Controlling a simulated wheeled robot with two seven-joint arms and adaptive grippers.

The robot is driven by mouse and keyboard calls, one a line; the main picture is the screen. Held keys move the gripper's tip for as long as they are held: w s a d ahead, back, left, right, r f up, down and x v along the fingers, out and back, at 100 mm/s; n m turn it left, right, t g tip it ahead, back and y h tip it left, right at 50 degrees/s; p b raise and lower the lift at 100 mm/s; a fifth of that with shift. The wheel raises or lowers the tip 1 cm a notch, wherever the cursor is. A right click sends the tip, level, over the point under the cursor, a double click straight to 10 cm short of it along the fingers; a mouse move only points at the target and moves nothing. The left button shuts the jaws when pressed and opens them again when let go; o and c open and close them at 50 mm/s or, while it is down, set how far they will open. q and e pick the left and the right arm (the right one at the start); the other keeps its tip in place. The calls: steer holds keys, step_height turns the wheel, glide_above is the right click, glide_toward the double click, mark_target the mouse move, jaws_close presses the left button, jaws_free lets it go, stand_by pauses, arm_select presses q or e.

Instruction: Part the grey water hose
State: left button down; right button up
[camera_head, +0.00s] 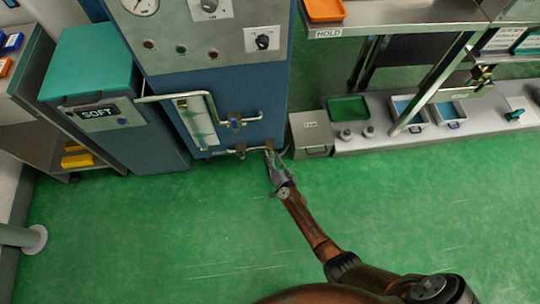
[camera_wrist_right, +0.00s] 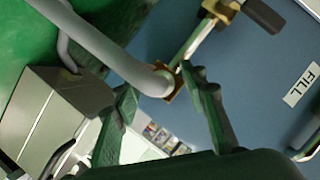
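The grey water hose (camera_wrist_right: 105,45) shows in the right wrist view. It curves in from the upper left and its end meets a brass-coloured fitting (camera_wrist_right: 178,82) on a metal pipe at the blue cabinet. My right gripper (camera_wrist_right: 163,92) has its two dark fingers apart, one on each side of the hose end, and I cannot tell whether either finger touches it. In the head view my right gripper (camera_head: 271,160) is low at the front of the blue cabinet (camera_head: 262,95) and hides most of the hose joint. My left gripper is in neither view.
A grey metal box (camera_head: 311,133) stands just right of my right gripper. A low shelf with a green tray (camera_head: 348,108) and other trays runs further right. A teal-topped SOFT unit (camera_head: 92,62) stands left. The green floor (camera_head: 160,240) in front is clear.

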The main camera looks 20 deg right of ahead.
steer(key=shift+w, duration=0.3)
steer(key=shift+c, duration=0.3)
jaws_close()
stand_by(0.3)
